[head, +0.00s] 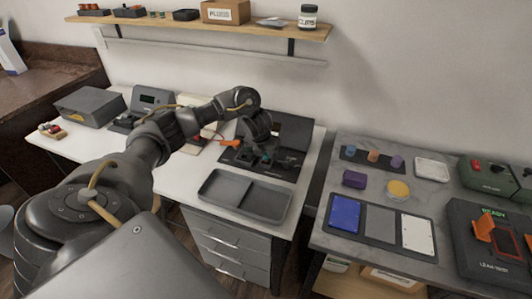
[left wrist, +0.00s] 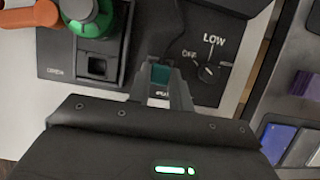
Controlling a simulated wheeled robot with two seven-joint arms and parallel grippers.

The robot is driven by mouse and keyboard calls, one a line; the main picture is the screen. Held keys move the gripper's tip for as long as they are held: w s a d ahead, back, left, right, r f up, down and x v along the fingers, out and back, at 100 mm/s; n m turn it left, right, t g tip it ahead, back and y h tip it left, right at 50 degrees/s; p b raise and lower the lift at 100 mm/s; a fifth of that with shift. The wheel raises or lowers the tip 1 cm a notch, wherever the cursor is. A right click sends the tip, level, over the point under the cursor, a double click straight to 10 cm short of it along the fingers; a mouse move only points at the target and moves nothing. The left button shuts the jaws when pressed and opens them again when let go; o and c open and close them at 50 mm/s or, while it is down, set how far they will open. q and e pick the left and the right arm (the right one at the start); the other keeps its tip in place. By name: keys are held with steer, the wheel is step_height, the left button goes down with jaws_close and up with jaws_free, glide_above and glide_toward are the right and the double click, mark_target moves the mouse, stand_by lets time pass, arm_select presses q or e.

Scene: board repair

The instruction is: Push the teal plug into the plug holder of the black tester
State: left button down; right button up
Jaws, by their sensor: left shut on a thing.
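The black tester (head: 292,130) stands on the white bench in the head view, with its lid up at the back. My left gripper (head: 258,146) reaches over its panel from above. In the left wrist view my left gripper (left wrist: 161,88) is shut on the teal plug (left wrist: 160,74), which shows between the fingertips at the tester's panel (left wrist: 200,95). The fingers hide the plug's lower part and the holder around it, so I cannot tell how deep it sits. An empty square socket (left wrist: 97,66) is to its left. My right gripper is not in view.
A green part (left wrist: 90,20) with an orange lever (left wrist: 30,17) stands beside the plug at upper left. A dial (left wrist: 207,73) marked OFF and LOW is close on the right. A grey tray (head: 240,195) lies in front of the tester, and a marble-topped table (head: 330,240) stands to the right.

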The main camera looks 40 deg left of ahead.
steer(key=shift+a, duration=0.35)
arm_select(q)
steer(key=shift+f, duration=0.3)
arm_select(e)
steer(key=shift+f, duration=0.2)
arm_select(q)
steer(key=shift+f+b, duration=0.15)
steer(key=shift+b, duration=0.2)
steer(key=c, duration=1.3)
jaws_free()
steer(key=shift+c, duration=0.2)
steer(key=shift+o, duration=0.8)
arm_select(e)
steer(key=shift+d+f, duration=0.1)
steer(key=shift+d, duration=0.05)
arm_select(q)
steer(key=shift+o, duration=1.4)
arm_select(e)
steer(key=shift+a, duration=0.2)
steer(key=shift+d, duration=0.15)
